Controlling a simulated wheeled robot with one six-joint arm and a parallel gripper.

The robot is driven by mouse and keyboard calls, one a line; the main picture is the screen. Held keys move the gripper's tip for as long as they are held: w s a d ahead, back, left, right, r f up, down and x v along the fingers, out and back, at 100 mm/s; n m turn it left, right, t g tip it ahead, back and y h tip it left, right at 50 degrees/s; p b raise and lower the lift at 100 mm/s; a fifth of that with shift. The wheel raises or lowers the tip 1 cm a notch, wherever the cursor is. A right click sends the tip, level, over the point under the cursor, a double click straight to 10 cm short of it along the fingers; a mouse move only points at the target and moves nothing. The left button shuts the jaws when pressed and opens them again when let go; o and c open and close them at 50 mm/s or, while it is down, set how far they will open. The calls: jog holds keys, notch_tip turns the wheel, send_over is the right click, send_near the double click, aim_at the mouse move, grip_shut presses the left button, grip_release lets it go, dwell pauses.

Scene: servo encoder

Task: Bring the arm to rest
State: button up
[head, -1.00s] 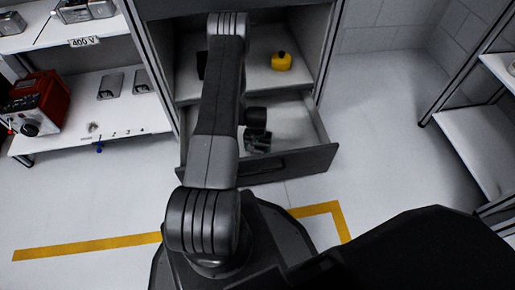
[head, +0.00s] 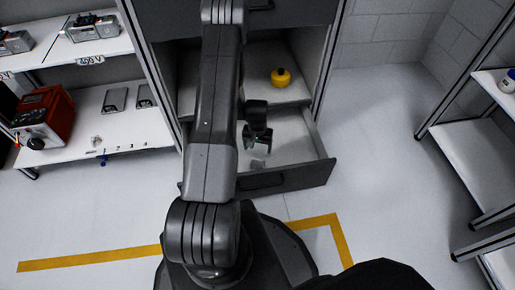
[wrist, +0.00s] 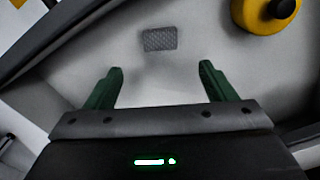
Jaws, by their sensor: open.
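My arm reaches forward over the pulled-out drawer (head: 316,172) of a dark cabinet. My gripper (head: 261,150) hangs over the drawer's interior, partly hidden by my arm in the head view. In the wrist view my gripper (wrist: 160,70) shows two green fingers spread apart with nothing between them. A small grey textured patch (wrist: 160,39) lies on the light surface beyond the fingertips. A small grey piece also shows in the drawer in the head view (head: 258,164).
A yellow round object (head: 281,77) with a dark top stands on the cabinet shelf; it also shows in the wrist view (wrist: 267,13). A left shelf holds a red instrument (head: 46,115). A right rack (head: 470,155) stands apart. Floor between is clear.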

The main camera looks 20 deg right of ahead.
aim_at(257, 164)
notch_tip(257, 164, down, 12)
jog(key=b, duration=0.4)
jog(key=shift+f, duration=0.1)
jog(key=shift+r+p, duration=0.6)
jog(key=shift+r, duration=1.1)
